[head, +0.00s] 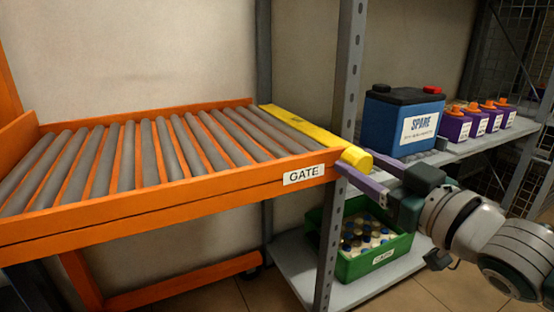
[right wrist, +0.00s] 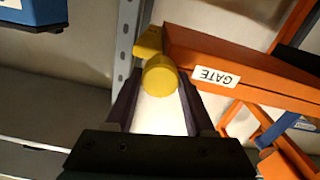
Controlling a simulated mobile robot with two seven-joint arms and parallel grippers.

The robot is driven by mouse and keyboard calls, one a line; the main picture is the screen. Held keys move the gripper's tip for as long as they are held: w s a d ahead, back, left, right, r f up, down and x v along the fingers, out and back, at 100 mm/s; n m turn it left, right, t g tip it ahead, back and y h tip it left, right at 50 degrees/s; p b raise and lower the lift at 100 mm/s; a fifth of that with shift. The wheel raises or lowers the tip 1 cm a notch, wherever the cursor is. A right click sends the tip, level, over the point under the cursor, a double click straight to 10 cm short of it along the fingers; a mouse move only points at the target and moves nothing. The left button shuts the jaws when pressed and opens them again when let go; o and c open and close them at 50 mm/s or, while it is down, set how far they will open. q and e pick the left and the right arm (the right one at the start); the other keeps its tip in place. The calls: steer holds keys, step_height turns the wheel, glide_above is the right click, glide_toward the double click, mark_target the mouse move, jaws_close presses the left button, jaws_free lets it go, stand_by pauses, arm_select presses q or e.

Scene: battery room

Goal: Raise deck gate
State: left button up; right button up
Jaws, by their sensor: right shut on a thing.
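The gate is a long yellow bar (head: 300,124) across the right end of the orange roller deck (head: 150,203). It lies about level with the deck's top edge. Its round yellow handle (head: 356,158) sticks out at the near corner, beside the white GATE label (head: 304,175). My right gripper (head: 357,171) comes in from the right and is shut on this handle. In the right wrist view the handle (right wrist: 160,76) sits between the two dark fingers. My left gripper is not in view.
A grey upright post (head: 338,140) stands close by the handle. A green crate (head: 375,262) of bottles stands on the lower shelf. The rollers are bare.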

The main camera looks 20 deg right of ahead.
steer(key=shift+n, duration=0.5)
jaws_close()
steer(key=n+p, duration=0.1)
steer(key=n, duration=0.2)
steer(key=shift+r, duration=0.1)
steer(key=n, duration=0.4)
steer(key=shift+a+p, duration=0.1)
steer(key=shift+p, duration=0.25)
steer(key=n, duration=0.5)
steer(key=shift+f, duration=0.2)
steer(key=n+b, duration=0.1)
steer(key=n, duration=0.3)
steer(key=shift+n, duration=0.7)
steer(key=o, duration=1.3)
jaws_free()
steer(key=shift+s, duration=0.1)
